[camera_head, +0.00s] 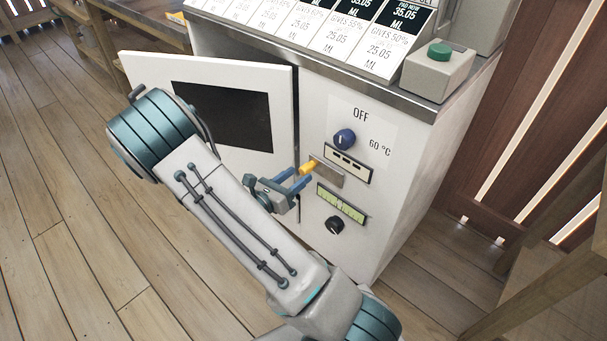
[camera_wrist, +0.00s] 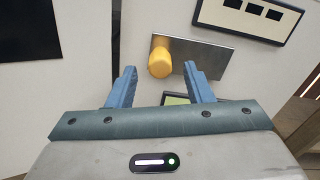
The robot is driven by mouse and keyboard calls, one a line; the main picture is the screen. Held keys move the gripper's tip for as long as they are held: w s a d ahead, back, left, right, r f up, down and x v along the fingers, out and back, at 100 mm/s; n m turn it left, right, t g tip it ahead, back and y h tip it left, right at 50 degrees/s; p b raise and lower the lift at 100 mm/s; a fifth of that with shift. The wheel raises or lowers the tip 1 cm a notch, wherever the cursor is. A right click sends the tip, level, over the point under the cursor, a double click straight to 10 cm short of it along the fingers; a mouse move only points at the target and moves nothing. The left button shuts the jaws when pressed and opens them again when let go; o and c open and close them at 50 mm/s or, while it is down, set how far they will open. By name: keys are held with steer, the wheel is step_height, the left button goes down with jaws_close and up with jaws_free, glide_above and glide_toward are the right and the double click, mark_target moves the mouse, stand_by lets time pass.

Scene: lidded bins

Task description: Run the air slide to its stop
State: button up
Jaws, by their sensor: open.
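The air slide is a yellow knob (camera_head: 308,167) at the left part of a plain metal plate (camera_head: 329,174) on the white cabinet's front panel. In the wrist view the knob (camera_wrist: 160,58) stands out from the left end of the plate (camera_wrist: 212,62). My gripper (camera_head: 299,177) is open in front of the panel. In the wrist view its two blue fingers (camera_wrist: 160,76) are apart, one on each side of the knob and slightly short of it. I see gaps between the knob and both fingers. The slide's stop is not visible.
The cabinet door (camera_head: 225,100), with a dark window, stands open at the left behind my arm. A green-button box (camera_head: 438,66) sits on top. A wooden frame stands at the right.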

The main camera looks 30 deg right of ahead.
mark_target(302, 173)
steer(key=shift+b+x, duration=0.3)
steer(key=shift+x, duration=1.45)
steer(key=c, duration=1)
